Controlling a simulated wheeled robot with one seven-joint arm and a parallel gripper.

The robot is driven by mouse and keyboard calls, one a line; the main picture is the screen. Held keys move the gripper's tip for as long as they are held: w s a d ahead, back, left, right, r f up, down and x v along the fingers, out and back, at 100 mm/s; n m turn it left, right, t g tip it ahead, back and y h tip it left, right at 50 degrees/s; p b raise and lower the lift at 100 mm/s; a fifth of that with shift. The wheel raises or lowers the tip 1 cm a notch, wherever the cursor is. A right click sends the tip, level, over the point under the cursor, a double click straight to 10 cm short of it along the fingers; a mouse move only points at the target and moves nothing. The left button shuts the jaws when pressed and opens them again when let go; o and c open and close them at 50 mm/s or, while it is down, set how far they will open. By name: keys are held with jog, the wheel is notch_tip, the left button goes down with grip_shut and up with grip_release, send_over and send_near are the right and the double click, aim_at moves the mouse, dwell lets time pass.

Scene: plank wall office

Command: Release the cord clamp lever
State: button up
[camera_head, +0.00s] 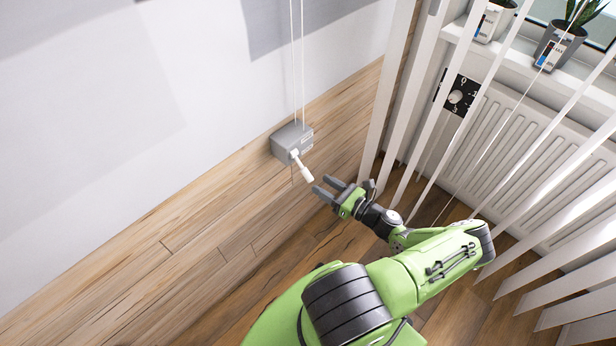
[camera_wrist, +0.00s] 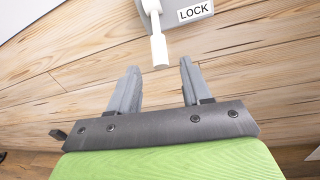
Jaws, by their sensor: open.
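The cord clamp is a grey box (camera_head: 291,141) on the plank wall, with two white cords (camera_head: 297,60) running up from it. Its white lever (camera_head: 303,168) sticks out from the box and points down toward my gripper. In the wrist view the lever (camera_wrist: 158,42) hangs at the top centre, beside a "LOCK" label (camera_wrist: 194,14) on the grey box. My gripper (camera_head: 324,187) is open and empty, just below and right of the lever tip. In the wrist view the fingers (camera_wrist: 160,75) stand apart, with the lever's end between and slightly beyond their tips.
White vertical blind slats (camera_head: 408,100) hang to the right of my gripper. Behind them are a white radiator (camera_head: 520,150), a black dial plate (camera_head: 457,96) and a sill with potted plants (camera_head: 560,42). The plank wall left of the clamp is clear.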

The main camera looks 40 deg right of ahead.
aim_at(312, 179)
jog(key=w, duration=0.4)
jog(key=w+a, duration=0.1)
jog(key=w, duration=0.1)
jog(key=shift+w+b, duration=0.35)
jog(key=shift+b, duration=0.05)
grip_shut()
